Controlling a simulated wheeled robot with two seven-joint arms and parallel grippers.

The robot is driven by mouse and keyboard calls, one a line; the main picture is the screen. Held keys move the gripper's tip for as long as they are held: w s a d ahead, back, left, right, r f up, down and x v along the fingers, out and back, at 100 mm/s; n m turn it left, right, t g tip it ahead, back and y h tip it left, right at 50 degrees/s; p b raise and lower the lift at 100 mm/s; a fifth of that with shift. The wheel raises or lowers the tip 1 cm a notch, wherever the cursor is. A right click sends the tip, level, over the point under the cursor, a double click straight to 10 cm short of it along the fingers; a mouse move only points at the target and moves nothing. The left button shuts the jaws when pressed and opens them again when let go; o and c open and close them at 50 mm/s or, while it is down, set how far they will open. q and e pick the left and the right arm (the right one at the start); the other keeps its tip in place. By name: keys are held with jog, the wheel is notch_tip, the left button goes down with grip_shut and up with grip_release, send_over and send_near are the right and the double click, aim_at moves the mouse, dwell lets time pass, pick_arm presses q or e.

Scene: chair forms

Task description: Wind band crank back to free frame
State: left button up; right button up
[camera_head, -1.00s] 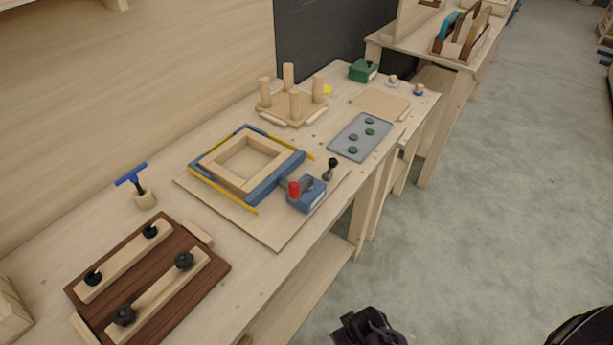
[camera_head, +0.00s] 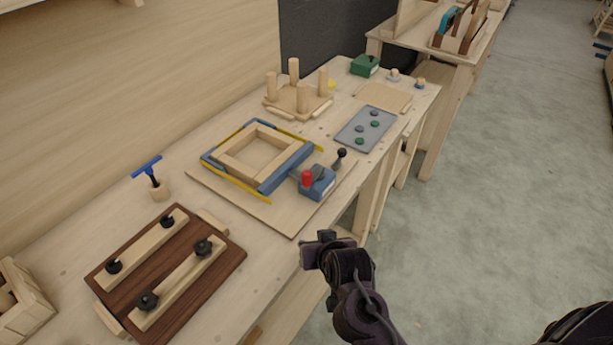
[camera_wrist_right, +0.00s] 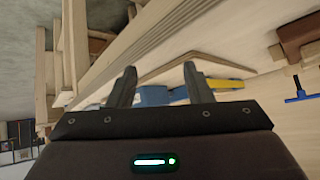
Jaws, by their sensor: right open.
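The wooden frame (camera_head: 231,162) lies on a thin board on the bench, with blue blocks and a yellow band around it. The band crank's blue housing (camera_head: 319,187) sits at the frame's near right corner, with a red knob (camera_head: 307,178) and a black ball-ended crank handle (camera_head: 340,154). My right gripper (camera_head: 318,248) is in front of the bench edge, below and apart from the crank. In the right wrist view the gripper (camera_wrist_right: 160,80) is open and empty, with blue and yellow parts beyond its fingers. My left gripper is not in view.
A dark board with clamped strips (camera_head: 165,270) lies at the near left. A blue T-handle tool (camera_head: 147,167) stands behind it. A pegged block (camera_head: 298,100), grey tray (camera_head: 366,128) and green box (camera_head: 365,65) are farther along. Open floor lies right of the bench.

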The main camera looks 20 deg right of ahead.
aim_at(306, 182)
jog(key=w+t+h, duration=0.1)
jog(key=w, duration=0.1)
jog(key=w+m+t+h, duration=0.1)
jog(key=w, duration=0.1)
jog(key=w+m+t, duration=0.1)
jog(key=shift+w+a+r+h, duration=0.35)
jog(key=shift+w+r+h, duration=0.05)
jog(key=r+t+h, duration=0.1)
jog(key=w+r+m+t+h, duration=0.1)
jog(key=r+h, duration=0.1)
jog(key=w+r+t+h, duration=0.1)
jog(key=h, duration=0.1)
jog(key=shift+w+a+r+m, duration=0.2)
jog(key=shift+w+a+m, duration=0.05)
jog(key=shift+a+m, duration=0.15)
jog(key=shift+r+t+h, duration=0.35)
jog(key=shift+t+h, duration=0.05)
jog(key=shift+h, duration=0.1)
jog(key=shift+r, duration=0.2)
jog(key=shift+w+d+r, duration=0.15)
jog(key=shift+w+d, duration=0.1)
jog(key=shift+w, duration=0.1)
jog(key=p+x, duration=0.2)
jog(key=x, duration=0.4)
jog(key=shift+w+d, duration=0.2)
jog(key=shift+w, duration=0.1)
grip_shut()
